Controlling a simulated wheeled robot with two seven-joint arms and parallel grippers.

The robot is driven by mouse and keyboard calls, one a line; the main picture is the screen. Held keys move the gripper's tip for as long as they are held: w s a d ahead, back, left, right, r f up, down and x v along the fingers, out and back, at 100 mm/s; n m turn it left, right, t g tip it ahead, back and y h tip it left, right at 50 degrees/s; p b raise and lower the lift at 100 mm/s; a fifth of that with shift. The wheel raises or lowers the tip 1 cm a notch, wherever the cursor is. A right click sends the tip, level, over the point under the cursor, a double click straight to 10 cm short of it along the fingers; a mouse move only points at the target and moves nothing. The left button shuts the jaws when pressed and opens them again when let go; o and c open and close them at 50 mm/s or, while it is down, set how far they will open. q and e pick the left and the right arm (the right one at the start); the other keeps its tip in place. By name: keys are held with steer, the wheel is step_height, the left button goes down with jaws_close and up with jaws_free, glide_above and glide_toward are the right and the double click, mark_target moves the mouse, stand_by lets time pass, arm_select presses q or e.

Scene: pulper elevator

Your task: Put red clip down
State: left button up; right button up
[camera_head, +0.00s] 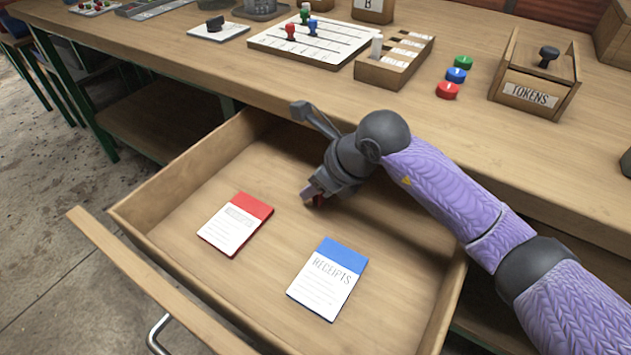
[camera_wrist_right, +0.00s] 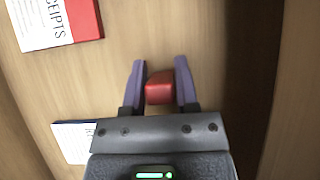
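The red clip (camera_wrist_right: 160,88) sits between the two fingers of my right gripper (camera_wrist_right: 161,82) in the right wrist view, with a finger against each side. In the head view my right gripper (camera_head: 312,194) reaches down into the open drawer (camera_head: 180,205). The clip (camera_head: 318,201) shows there only as a small red patch at the fingertips, close to the drawer floor. I cannot tell whether it touches the floor. My left gripper is not in view.
A red-topped pad (camera_head: 236,225) and a blue-topped receipts pad (camera_head: 328,279) lie in the drawer. Bare floor lies between and around them. On the bench stand a token box (camera_head: 533,94), coloured tokens (camera_head: 456,75), a slotted wooden holder (camera_head: 394,62) and a peg board (camera_head: 300,42).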

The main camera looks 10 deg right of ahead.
steer(key=o, duration=0.3)
steer(key=shift+r, duration=0.2)
arm_select(q)
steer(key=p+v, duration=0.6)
steer(key=p, duration=0.1)
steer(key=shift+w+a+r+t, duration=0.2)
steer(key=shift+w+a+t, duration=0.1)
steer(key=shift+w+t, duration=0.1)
arm_select(e)
steer(key=v, duration=1.2)
steer(key=shift+f, duration=0.1)
